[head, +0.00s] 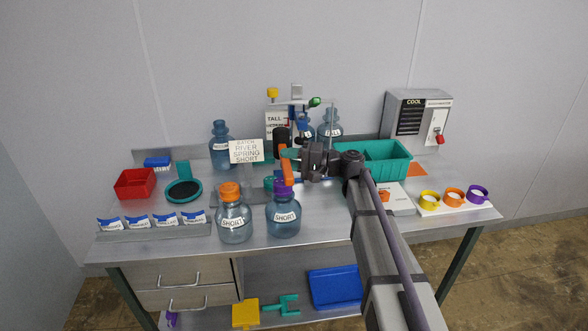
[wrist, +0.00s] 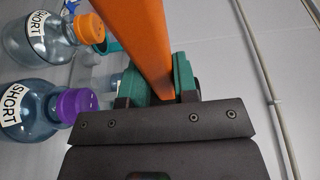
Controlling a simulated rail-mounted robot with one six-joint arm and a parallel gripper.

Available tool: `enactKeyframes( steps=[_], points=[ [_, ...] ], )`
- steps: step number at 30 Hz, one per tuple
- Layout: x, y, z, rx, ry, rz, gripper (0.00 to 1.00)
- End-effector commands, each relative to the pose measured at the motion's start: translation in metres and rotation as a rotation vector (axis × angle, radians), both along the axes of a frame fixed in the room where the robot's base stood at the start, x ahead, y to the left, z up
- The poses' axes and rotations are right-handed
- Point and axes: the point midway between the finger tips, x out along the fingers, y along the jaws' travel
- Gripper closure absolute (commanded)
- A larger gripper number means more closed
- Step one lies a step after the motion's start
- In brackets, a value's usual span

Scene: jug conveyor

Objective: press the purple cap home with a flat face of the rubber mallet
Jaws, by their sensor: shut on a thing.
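The purple cap (head: 283,188) sits on the neck of a blue jug (head: 284,216) labelled SHORT. In the wrist view the purple cap (wrist: 76,106) shows side-on; whether it is fully seated I cannot tell. My gripper (head: 293,155) is above and behind that jug, shut on the orange handle (head: 287,168) of the mallet. A dark block (head: 281,135) at the handle's upper end looks like the mallet head. In the wrist view the orange handle (wrist: 150,45) runs out of the top between teal fingers (wrist: 160,90); the head is out of frame.
A jug with an orange cap (head: 230,192) stands left of the purple-capped one. A sign (head: 246,151) reads RIVER SPRING SHORT. A teal bin (head: 385,150) is right of my gripper. Coloured rings (head: 453,196) lie at the right, a red bin (head: 137,184) at the left.

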Motion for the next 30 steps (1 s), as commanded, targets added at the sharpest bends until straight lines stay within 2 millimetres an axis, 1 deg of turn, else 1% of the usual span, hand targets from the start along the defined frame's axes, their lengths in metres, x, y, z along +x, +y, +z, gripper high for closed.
enactKeyframes(
  steps=[8, 11, 17, 24, 27, 30],
  points=[
    [0.000, 0.000, 0.000, 0.001, -0.001, -0.001, 1.00],
    [0.000, -0.001, -0.004, 0.001, -0.002, 0.000, 1.00],
    [0.000, -0.001, -0.024, 0.000, -0.002, 0.000, 1.00],
    [0.000, -0.001, -0.055, 0.000, -0.002, 0.000, 1.00],
    [0.000, -0.001, -0.065, 0.000, -0.002, -0.001, 1.00],
    [0.000, -0.001, -0.070, -0.001, -0.003, -0.001, 1.00]
  ],
)
